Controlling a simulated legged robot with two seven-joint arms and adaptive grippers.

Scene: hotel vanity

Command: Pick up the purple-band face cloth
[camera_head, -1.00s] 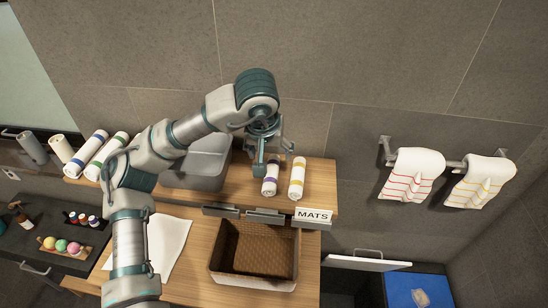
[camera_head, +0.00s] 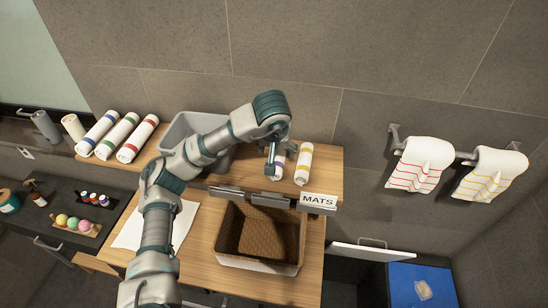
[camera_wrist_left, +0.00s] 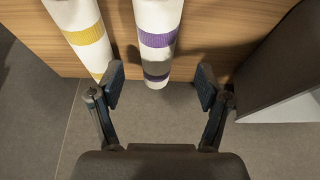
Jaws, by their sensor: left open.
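The purple-band face cloth (camera_wrist_left: 158,22) is a white roll with a purple band and a grey band near its end. It lies on the wooden shelf, with its end over the shelf's front edge in the left wrist view. In the head view my left gripper (camera_head: 275,165) hides most of it. My left gripper is open (camera_wrist_left: 160,87), with a fingertip to each side of the roll's end. Whether the roll is at finger depth I cannot tell. My right gripper is not in view.
A yellow-band roll (camera_head: 304,163) lies close to the right; it also shows in the wrist view (camera_wrist_left: 82,30). A grey bin (camera_head: 183,132) stands left. A wicker basket (camera_head: 226,232) sits below, under a MATS sign (camera_head: 318,201). Striped towels (camera_head: 421,165) hang right.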

